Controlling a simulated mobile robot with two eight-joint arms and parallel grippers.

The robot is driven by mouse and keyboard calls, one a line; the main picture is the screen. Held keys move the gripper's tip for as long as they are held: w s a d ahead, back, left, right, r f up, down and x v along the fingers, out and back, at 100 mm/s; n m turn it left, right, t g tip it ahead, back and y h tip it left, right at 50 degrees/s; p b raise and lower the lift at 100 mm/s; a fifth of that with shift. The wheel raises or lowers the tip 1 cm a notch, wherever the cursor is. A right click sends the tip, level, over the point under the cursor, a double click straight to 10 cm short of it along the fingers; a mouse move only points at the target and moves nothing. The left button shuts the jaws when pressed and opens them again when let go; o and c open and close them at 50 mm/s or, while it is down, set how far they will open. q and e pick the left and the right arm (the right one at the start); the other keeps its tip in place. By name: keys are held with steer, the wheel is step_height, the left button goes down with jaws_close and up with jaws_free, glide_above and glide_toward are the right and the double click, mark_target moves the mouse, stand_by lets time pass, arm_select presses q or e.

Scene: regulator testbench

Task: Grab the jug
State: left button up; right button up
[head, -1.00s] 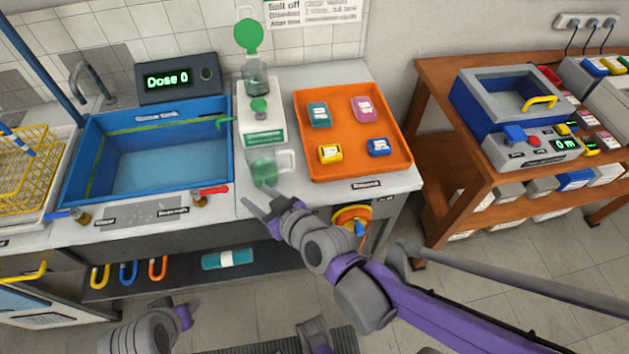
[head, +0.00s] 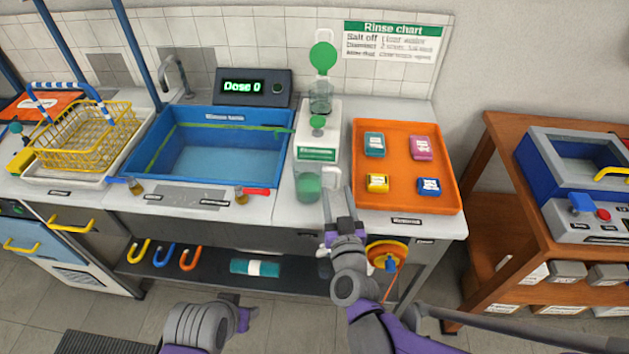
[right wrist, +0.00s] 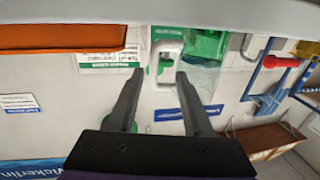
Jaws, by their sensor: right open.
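The jug (head: 308,186) is a clear vessel with green contents and a pale handle. It stands on the counter below the white and green dispenser (head: 317,140), with its handle towards the right. My right gripper (head: 337,192) is open and empty, close to the handle at the counter's front. In the right wrist view the jug (right wrist: 202,78) is partly behind one finger, and its white handle (right wrist: 178,50) shows ahead, between the fingertips of the gripper (right wrist: 160,72). No contact can be made out.
An orange tray (head: 450,195) with several small coloured boxes lies right of the jug. A blue basin (head: 135,165) is on the left, with a red-handled valve (head: 252,192) near its front. An orange-yellow round fitting (head: 386,254) sits below the counter edge.

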mark_target(337, 185)
steer(key=w, duration=0.2)
steer(key=w+f, duration=0.1)
steer(key=w, duration=0.1)
steer(key=shift+w, duration=0.2)
steer(key=shift+w+a, duration=0.1)
steer(key=shift+w, duration=0.35)
jaws_close()
stand_by(0.9)
